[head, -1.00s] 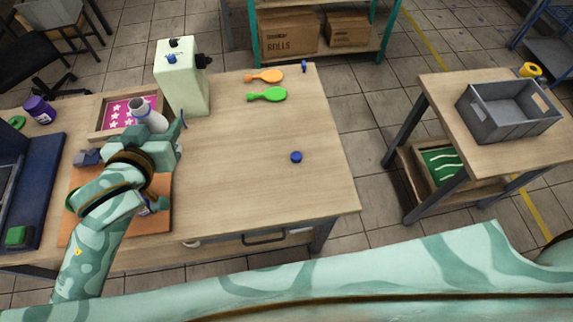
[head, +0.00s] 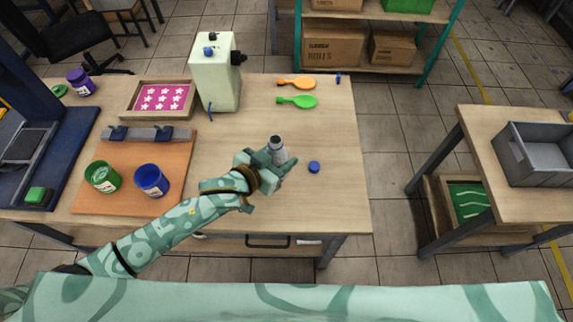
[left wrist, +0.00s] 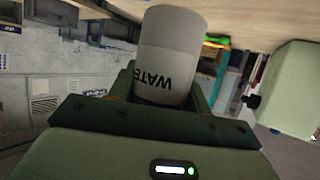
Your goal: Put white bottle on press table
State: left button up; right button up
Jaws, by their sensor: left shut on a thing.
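The white bottle (head: 277,148), with a dark cap, is in my left gripper (head: 272,163) above the right part of the wooden table (head: 240,212). In the left wrist view the bottle (left wrist: 172,55) sits between the fingers and shows part of a "WATE…" label. My left gripper is shut on it. The bottle looks close to upright in the head view; whether its base touches the table is hidden by the gripper. My right gripper is not in view.
A blue cap (head: 314,167) lies right of the bottle. A grey crate (head: 540,158) sits on the right table.

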pick_arm(q)
jog(key=w+f, duration=0.1)
jog(key=d+f+b, duration=0.1)
jog(key=w+f, duration=0.1)
jog(key=shift+w+d+f, duration=0.2)
jog(key=shift+w+f, duration=0.15)
jog(key=shift+f, duration=0.05)
notch_tip(320, 180, down, 3)
jog(key=shift+f+b, duration=0.2)
jog(key=shift+b, duration=0.9)
jog(key=shift+r, duration=0.15)
jog(key=o, duration=1.1)
